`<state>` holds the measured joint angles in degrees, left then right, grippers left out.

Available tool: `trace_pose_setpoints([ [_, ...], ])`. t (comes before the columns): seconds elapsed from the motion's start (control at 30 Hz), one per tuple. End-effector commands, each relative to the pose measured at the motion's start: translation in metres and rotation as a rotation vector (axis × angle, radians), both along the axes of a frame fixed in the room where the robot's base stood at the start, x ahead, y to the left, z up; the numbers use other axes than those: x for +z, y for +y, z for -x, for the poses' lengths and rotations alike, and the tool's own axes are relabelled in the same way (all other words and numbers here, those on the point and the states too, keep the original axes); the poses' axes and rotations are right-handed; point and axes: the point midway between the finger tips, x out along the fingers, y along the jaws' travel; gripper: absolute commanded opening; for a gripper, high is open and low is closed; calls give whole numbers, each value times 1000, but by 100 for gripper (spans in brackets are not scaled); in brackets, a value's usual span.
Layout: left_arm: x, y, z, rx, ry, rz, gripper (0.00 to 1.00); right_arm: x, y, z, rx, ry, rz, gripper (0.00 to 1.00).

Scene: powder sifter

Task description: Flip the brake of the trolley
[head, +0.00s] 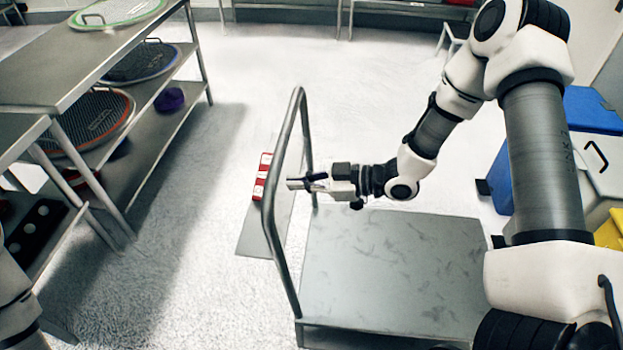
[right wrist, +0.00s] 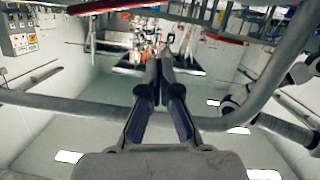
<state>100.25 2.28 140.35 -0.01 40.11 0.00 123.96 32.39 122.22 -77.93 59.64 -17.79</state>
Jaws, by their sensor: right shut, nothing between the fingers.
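The trolley has a flat grey platform (head: 390,265) and an upright tubular handle (head: 271,205) at its left end. A red-and-white piece (head: 262,177), which looks like the brake, sits just left of the handle, above a narrow grey plate (head: 264,236). My right gripper (head: 296,184) is shut and empty. Its tips are beside the handle in the picture, to the right of the red piece and apart from it. In the right wrist view its two fingers (right wrist: 161,68) are together, and the handle tube (right wrist: 60,108) crosses behind them. My left gripper is out of view.
A steel shelf rack (head: 70,75) with round sieves stands at the left. Blue (head: 590,108) and yellow (head: 610,230) bins stand at the right. The floor between rack and trolley is clear. Steel table legs (head: 345,18) show at the back.

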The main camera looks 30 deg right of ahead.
Motion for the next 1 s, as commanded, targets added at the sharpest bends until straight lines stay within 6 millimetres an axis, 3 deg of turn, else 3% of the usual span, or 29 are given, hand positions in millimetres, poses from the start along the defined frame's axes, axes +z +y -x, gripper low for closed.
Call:
trace_pose_setpoints([
  [0.23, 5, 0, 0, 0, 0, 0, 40, 8, -21, 16, 0, -2, -1, 0],
  [0.77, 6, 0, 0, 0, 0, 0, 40, 5, -21, 18, 2, 5, 1, 0],
  [0.87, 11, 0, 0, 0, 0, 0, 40, -13, -10, 30, 38, 59, 25, 0],
  [0.97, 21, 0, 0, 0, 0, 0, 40, -51, 22, 64, 109, 206, 79, 0],
  [1.0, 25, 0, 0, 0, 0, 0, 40, -73, 34, 81, 98, 312, 109, 0],
])
